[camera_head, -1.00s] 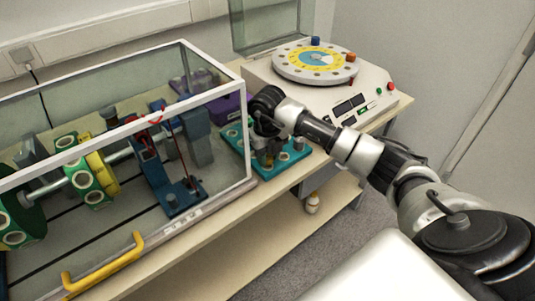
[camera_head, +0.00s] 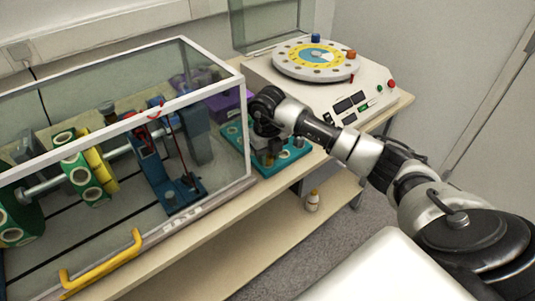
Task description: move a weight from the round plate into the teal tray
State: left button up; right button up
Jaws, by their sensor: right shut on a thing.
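The teal tray (camera_head: 300,158) lies on the bench beside the glass-walled case and has several round sockets, some with small grey pieces. The round plate (camera_head: 285,68), white with a yellow ring and blue centre, sits on a pale machine behind it. A blue weight (camera_head: 316,38) and an orange-brown weight (camera_head: 351,55) stand at its rim. My right gripper (camera_head: 269,156) points down over the tray, shut on a weight that is mostly hidden by the fingers. I cannot tell whether the weight touches the tray. My left gripper is out of view.
The glass-walled case (camera_head: 246,135) with a shaft, green discs and a yellow handle (camera_head: 104,262) stands close left of the tray. A purple box (camera_head: 228,105) is behind the tray. A small bottle (camera_head: 312,201) stands on the lower shelf.

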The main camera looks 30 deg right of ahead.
jog(key=shift+f, duration=0.4)
jog(key=o, duration=1)
jog(key=shift+c, duration=0.2)
notch_tip(320, 180, up, 11)
jog(key=shift+b, duration=0.45)
jog(key=shift+f, duration=0.1)
